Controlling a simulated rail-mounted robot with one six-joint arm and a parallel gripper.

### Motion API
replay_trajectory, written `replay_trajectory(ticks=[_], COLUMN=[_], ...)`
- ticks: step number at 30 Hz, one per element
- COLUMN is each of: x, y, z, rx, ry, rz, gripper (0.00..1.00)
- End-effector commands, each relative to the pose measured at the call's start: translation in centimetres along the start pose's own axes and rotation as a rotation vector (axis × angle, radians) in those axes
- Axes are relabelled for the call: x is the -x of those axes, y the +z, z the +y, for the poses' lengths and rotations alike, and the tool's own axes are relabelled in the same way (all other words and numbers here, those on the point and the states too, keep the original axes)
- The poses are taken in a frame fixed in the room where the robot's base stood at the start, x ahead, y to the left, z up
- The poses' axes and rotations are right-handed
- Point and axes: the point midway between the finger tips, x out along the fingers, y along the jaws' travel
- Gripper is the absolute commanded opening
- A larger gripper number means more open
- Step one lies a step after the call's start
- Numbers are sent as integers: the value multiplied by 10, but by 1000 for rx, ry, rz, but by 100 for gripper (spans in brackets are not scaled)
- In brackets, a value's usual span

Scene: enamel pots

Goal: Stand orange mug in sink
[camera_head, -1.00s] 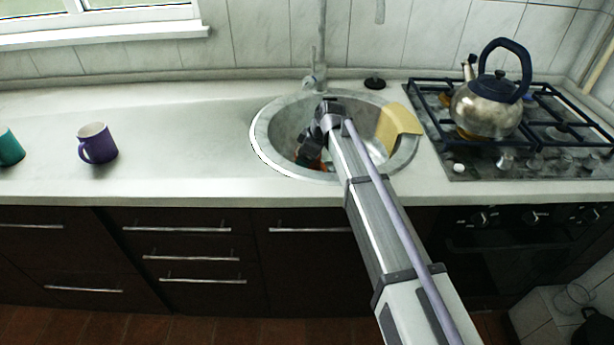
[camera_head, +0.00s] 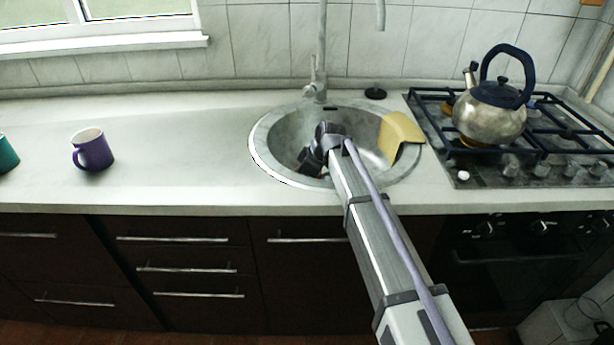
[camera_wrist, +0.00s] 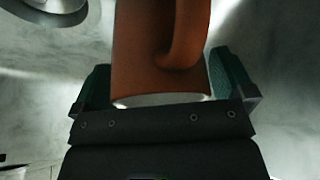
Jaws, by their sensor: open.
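The orange mug (camera_wrist: 150,50) fills the upper middle of the wrist view, its handle (camera_wrist: 185,40) toward the right and a pale edge nearest my gripper's palm. My gripper (camera_wrist: 162,82) is open, with one green finger on each side of the mug and a gap visible at each side. In the head view my gripper (camera_head: 311,163) is down inside the round metal sink (camera_head: 263,150), near its front left wall. There the mug is mostly hidden by my arm. I cannot tell whether the mug bears fully on the sink floor.
A yellow board or cloth (camera_head: 398,132) lies over the sink's right side. The tap (camera_head: 316,85) stands behind the sink. A kettle (camera_head: 490,112) sits on the hob at right. A purple mug (camera_head: 93,150) and a teal mug (camera_head: 7,154) stand on the left counter.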

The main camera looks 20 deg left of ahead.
Motion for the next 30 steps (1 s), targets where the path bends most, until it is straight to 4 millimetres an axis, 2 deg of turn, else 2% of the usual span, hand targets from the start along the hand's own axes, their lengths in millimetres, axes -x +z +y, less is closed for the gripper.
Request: replay_trajectory(ticks=[5, 8, 15, 18, 21, 30], x=[16, 39, 106, 122, 126, 123], y=[-3, -5, -6, -4, -3, -1], z=[0, 0, -1, 0, 0, 0], rx=[0, -1, -1, -1, -1, 0], ry=[0, 1, 1, 0, 0, 0], rz=[0, 0, 0, 0, 0, 0], gripper=[100, 100, 100, 100, 100, 100])
